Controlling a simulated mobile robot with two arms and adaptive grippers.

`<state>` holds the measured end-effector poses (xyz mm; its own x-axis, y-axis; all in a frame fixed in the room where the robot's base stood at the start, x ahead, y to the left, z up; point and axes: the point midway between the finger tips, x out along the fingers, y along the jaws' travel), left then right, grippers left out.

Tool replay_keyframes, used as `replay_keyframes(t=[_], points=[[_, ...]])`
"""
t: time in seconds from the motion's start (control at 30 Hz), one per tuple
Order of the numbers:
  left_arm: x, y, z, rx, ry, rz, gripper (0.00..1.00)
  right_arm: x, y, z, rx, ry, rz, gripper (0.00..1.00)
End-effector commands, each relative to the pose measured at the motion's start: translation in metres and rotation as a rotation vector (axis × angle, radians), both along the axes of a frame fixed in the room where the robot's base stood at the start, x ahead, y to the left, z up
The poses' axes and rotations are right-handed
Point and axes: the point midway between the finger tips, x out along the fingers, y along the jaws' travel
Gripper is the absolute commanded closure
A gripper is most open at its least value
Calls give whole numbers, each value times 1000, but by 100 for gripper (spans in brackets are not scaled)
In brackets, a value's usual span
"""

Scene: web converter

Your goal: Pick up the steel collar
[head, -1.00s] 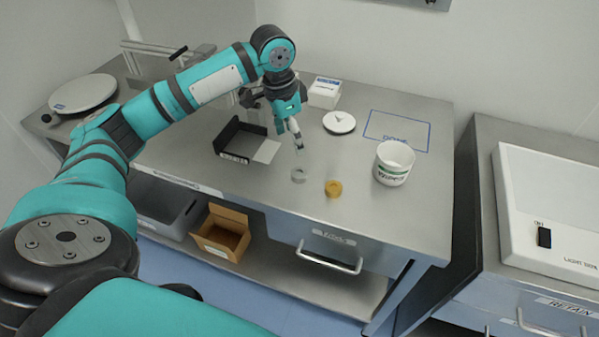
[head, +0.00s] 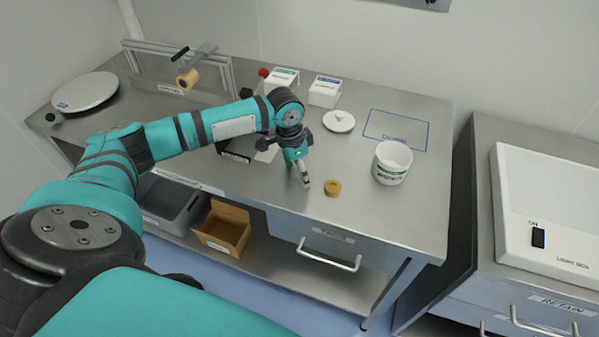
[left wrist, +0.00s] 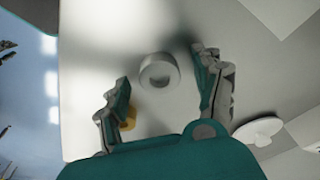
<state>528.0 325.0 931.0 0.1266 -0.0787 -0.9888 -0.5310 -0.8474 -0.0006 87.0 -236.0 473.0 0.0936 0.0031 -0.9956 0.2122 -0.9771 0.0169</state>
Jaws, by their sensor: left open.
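The steel collar (left wrist: 160,71) is a short grey ring lying on the steel bench top. In the left wrist view it sits between and a little beyond the spread fingers of my left gripper (left wrist: 162,70). The fingers stand apart from it on both sides. In the head view my left gripper (head: 303,178) points down over the collar's spot and hides it. A brass-coloured ring (head: 332,187) lies just right of the gripper; in the left wrist view it shows partly behind the left finger (left wrist: 129,118). My right gripper is not in view.
A white tub (head: 392,163) stands to the right of the brass ring. A white disc (head: 339,121) and white boxes (head: 324,92) are further back. A black-sided tray (head: 236,146) is partly hidden behind my arm. The bench's front edge is close to the gripper.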

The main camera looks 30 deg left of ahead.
Motion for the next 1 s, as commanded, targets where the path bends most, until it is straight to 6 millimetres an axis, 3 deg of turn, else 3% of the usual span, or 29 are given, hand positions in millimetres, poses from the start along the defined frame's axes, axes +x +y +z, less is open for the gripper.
replay_keyframes(t=[0.13, 0.63, 1.0], points=[[0, 0, 0, 0, 0, 0, 35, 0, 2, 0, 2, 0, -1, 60], [0, 0, 1, 0, 0, 1, 100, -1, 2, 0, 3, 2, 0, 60], [1, 0, 6, 0, -2, 1, 100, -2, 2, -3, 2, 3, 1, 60]])
